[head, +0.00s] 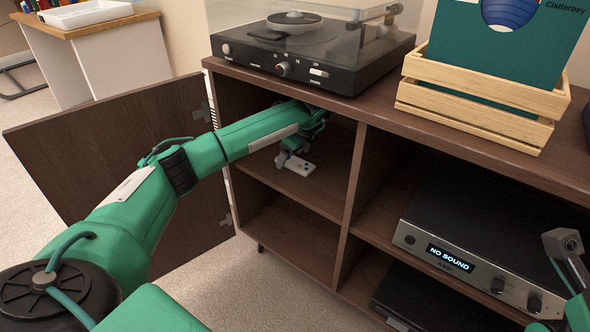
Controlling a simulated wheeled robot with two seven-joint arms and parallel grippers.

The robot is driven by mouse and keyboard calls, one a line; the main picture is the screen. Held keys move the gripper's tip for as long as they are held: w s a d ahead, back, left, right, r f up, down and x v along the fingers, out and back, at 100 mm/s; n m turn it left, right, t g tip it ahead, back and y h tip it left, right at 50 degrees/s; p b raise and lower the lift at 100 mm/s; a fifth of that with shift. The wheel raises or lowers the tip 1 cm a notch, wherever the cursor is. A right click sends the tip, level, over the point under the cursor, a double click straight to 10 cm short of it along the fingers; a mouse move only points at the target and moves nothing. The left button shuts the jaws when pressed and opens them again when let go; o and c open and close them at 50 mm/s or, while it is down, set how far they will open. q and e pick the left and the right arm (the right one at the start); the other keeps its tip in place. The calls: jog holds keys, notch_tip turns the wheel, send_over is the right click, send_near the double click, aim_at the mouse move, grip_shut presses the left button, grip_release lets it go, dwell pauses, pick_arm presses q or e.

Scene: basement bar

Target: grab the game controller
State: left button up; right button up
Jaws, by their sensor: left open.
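The white game controller (296,163) lies on the upper left shelf of the brown cabinet (343,205). My left arm reaches in from the left through the open compartment. My left gripper (288,155) is open at the near left edge of the controller, pointing down towards it. Its fingers are small in the picture and partly cover that end, so I cannot tell whether they touch it.
An open brown door (105,150) stands left of the compartment. A turntable (310,50) and a wooden crate of records (482,100) stand on the cabinet top. An amplifier reading "NO SOUND" (480,245) fills the right shelf. The lower left compartment is empty.

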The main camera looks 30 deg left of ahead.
pick_arm(q)
jog(key=shift+a+f, duration=0.2)
jog(key=shift+f, duration=0.2)
jog(key=shift+f, duration=0.1)
jog(key=shift+c, duration=0.6)
jog(key=c, duration=1)
